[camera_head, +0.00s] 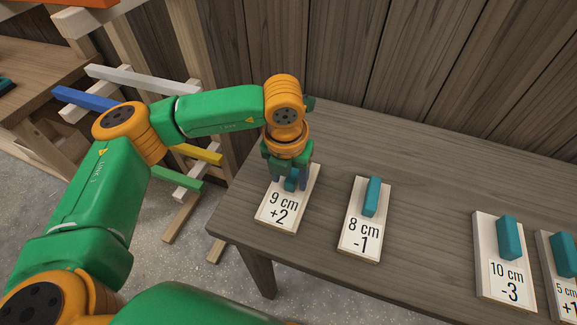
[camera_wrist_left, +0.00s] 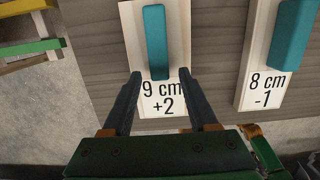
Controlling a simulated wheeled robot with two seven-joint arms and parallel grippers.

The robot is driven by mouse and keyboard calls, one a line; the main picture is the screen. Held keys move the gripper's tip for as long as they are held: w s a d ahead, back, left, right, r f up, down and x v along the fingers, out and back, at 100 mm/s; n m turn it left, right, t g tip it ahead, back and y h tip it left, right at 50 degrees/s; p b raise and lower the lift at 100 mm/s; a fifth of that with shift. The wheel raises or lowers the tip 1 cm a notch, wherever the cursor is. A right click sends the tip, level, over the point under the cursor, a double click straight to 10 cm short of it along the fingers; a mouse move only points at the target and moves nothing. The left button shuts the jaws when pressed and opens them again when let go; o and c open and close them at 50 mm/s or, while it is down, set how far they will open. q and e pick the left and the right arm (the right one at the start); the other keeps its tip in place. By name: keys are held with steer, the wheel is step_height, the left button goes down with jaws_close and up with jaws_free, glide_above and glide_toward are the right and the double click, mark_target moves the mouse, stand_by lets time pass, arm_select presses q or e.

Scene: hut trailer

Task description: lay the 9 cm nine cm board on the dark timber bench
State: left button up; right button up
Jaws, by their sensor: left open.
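The 9 cm board (camera_head: 281,212) is a pale board with a teal grip block and the label "9 cm +2". It lies near the left end of a grey-brown timber table (camera_head: 400,158). My left gripper (camera_head: 288,184) points down over it, hiding much of its block. In the left wrist view the open fingers stand on either side of the near end of the teal block (camera_wrist_left: 155,42), with the board's label (camera_wrist_left: 163,98) between them. Contact cannot be told. Another timber bench (camera_head: 42,62) stands at the upper left. My right gripper is not in view.
An 8 cm board (camera_head: 364,238) lies just right. A 10 cm board (camera_head: 488,258) and a 5 cm board (camera_head: 548,258) lie farther right. A rack with coloured bars (camera_head: 125,78) stands between bench and table. A plank wall (camera_head: 420,70) rises behind.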

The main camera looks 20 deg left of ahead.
mark_target(287, 196)
arm_select(q)
step_height(287, 196, up, 11)
steer(key=s+b, duration=0.1)
steer(key=shift+s+f+b, duration=0.2)
steer(key=shift+b, duration=0.15)
steer(key=shift+f, duration=0.1)
